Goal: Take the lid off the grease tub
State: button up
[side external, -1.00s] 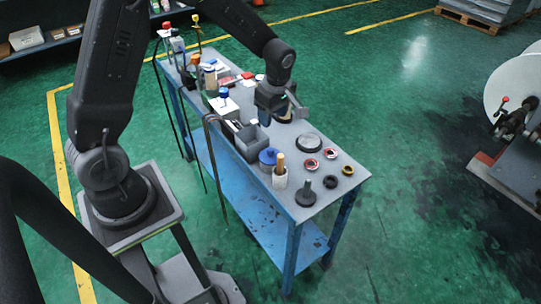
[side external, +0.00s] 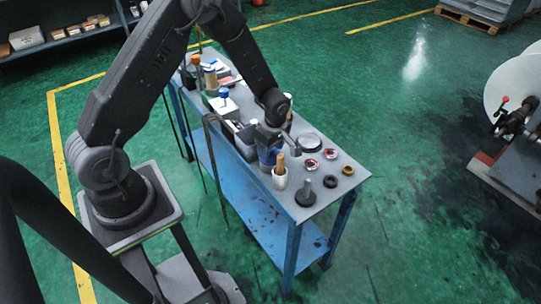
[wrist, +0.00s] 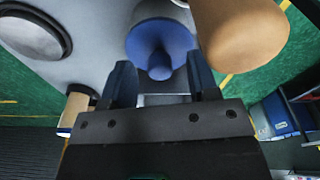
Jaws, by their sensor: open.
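Nothing is held between the fingers. I cannot tell whether the fingertips are level with the knob.

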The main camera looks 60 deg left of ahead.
jog(key=shift+f, duration=0.5)
jog(key=c, duration=1)
jog(key=shift+r, duration=0.1)
